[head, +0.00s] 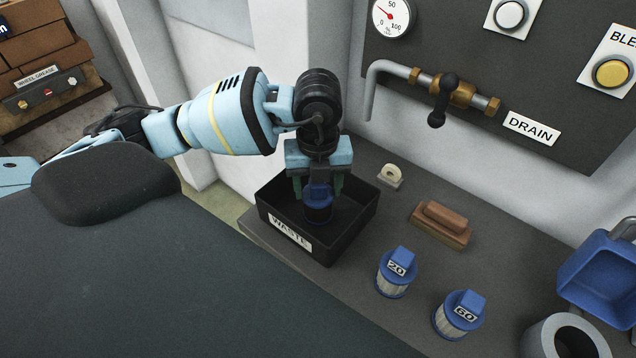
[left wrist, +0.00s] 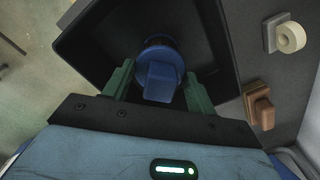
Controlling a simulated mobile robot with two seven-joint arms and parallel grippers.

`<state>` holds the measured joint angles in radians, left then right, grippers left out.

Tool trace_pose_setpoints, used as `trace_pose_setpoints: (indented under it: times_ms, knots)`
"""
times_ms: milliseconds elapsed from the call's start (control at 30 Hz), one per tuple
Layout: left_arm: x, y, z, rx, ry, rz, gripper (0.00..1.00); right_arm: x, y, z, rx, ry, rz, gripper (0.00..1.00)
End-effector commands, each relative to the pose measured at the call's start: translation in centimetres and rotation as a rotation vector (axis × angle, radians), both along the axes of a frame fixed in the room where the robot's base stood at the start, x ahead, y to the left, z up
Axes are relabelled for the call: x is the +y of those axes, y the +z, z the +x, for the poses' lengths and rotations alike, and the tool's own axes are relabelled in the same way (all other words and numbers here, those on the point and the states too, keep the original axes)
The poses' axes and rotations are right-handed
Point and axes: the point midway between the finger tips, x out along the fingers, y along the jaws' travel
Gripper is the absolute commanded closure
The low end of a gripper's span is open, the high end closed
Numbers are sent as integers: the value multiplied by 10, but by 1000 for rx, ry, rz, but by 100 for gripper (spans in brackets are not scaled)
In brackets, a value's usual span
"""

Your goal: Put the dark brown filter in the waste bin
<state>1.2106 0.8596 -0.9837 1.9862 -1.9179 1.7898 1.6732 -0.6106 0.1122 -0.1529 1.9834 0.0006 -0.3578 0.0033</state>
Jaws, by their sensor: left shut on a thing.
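The waste bin (head: 347,232) is a black open box with a white WASTE label, standing at the left end of the dark bench. My left gripper (head: 318,190) points down over the bin, its green fingers shut on the blue cap of a filter (head: 318,207). The filter's body below the cap looks dark and is mostly hidden. In the left wrist view, the blue cap (left wrist: 160,83) sits between the fingers, inside the outline of the bin (left wrist: 215,45). I cannot tell whether the filter touches the bin floor. My right gripper is not in view.
Two pale filters with blue caps, marked 20 (head: 396,272) and 60 (head: 460,315), stand on the bench. A brown brush-like block (head: 441,224), a cream tape roll (head: 390,175), a blue container (head: 598,277) and a grey ring (head: 566,338) are nearby. A drain pipe (head: 392,68) juts from the wall panel.

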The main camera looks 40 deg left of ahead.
Motion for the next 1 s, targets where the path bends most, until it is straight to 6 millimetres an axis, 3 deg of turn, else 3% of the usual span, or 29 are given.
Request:
trace_pose_setpoints:
  times_ms: [33,67,233,633,1000]
  knots:
    - [0,-2,0,1,0,-1,81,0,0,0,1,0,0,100]
    - [0,-2,0,1,0,0,42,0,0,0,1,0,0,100]
    - [0,-2,0,1,0,0,21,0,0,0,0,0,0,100]
    - [0,7,0,-1,0,0,21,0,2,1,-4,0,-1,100]
    - [-1,77,1,-6,-1,-2,21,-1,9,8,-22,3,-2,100]
